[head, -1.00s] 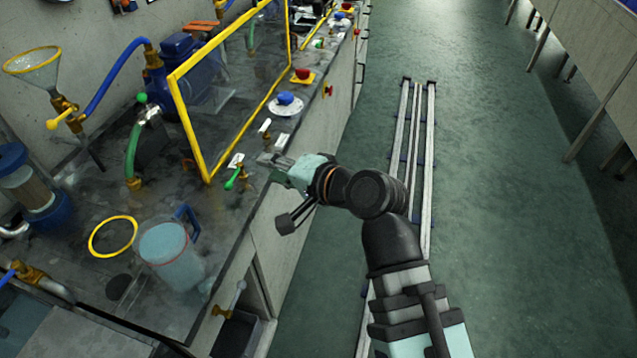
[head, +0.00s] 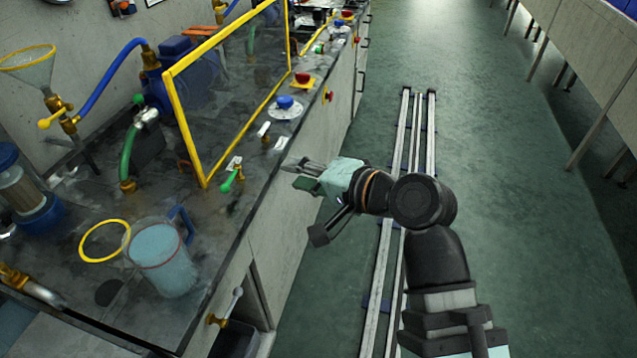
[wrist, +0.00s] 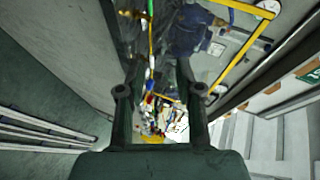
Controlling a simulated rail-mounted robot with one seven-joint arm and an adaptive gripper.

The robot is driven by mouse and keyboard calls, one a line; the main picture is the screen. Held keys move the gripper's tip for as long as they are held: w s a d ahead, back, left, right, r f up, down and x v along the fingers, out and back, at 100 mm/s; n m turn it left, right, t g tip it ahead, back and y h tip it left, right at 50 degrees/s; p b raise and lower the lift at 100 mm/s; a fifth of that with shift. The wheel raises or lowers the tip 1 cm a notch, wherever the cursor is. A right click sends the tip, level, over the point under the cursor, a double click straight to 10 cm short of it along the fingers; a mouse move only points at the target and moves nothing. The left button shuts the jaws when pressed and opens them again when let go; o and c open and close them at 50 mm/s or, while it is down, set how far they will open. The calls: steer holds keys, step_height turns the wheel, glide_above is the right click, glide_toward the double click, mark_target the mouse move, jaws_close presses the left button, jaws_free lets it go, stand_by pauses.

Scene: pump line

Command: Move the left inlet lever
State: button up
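A green-handled lever (head: 232,178) on a brass fitting stands at the bench's front edge, by the near corner of the yellow-framed panel. A yellow-handled lever (head: 52,120) is on the brass valve under the funnel at the far left. I cannot tell from the frames which of them is the left inlet lever. My gripper (head: 299,174) is to the right of the green-handled lever, apart from it, beside the bench front. In the wrist view its two fingers (wrist: 160,92) are spread with nothing held between them.
The clear panel in a yellow frame (head: 204,150) stands on the bench (head: 215,225). A jug of bluish liquid (head: 162,260) is near the front edge. A blue button (head: 285,102) and a red button (head: 302,78) lie farther along. The green floor (head: 520,200) beside the rails is open.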

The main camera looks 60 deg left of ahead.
steer(key=shift+w+d+r+b, duration=0.15)
steer(key=shift+w+d+b, duration=0.3)
steer(key=shift+d, duration=0.25)
steer(key=shift+w+d+r+b, duration=0.15)
steer(key=shift+w+d+b, duration=0.25)
steer(key=shift+d, duration=0.3)
